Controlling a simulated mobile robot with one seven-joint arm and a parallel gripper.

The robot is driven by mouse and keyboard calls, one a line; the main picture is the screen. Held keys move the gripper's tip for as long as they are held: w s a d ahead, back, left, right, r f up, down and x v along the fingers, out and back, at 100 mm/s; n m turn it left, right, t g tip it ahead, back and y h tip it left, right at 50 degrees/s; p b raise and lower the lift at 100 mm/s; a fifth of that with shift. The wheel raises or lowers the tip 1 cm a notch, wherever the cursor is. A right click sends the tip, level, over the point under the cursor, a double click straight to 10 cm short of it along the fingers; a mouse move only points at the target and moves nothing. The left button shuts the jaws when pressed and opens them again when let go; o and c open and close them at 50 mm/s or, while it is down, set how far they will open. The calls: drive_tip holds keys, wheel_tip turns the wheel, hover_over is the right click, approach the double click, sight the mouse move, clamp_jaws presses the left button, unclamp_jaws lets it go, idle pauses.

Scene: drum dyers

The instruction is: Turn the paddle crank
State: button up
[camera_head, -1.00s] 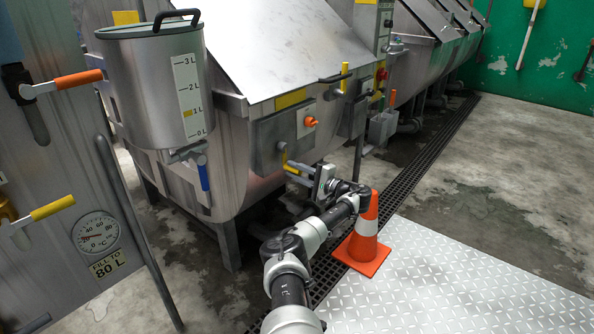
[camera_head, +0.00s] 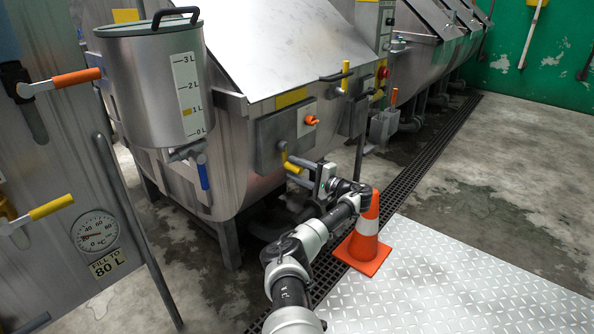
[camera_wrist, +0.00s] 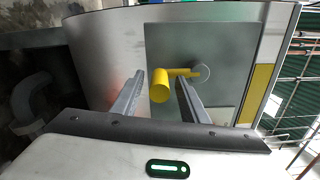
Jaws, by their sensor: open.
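The yellow paddle crank (camera_head: 290,164) is on the grey front panel of the large steel drum. In the wrist view, its thick yellow grip (camera_wrist: 160,86) points toward me and a thinner yellow arm runs right to a round pivot on the plate. My gripper (camera_head: 307,174) is in front of the panel, just right of the crank in the head view. In the wrist view, my gripper (camera_wrist: 159,80) is open, with one finger on each side of the grip. I see no clear contact. Part of the crank's arm passes behind the right finger.
An orange knob (camera_head: 311,120) sits above the crank. A measuring tank (camera_head: 150,90) with a blue-handled valve (camera_head: 203,177) hangs left. An orange and white cone (camera_head: 364,245) stands close to my arm. A floor drain grate (camera_head: 405,180) runs alongside.

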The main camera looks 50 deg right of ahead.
drive_tip(key=s+d+p, duration=0.1)
drive_tip(key=s, duration=1.6)
drive_tip(key=shift+s+d+p, duration=0.2)
drive_tip(key=shift+p, duration=0.2)
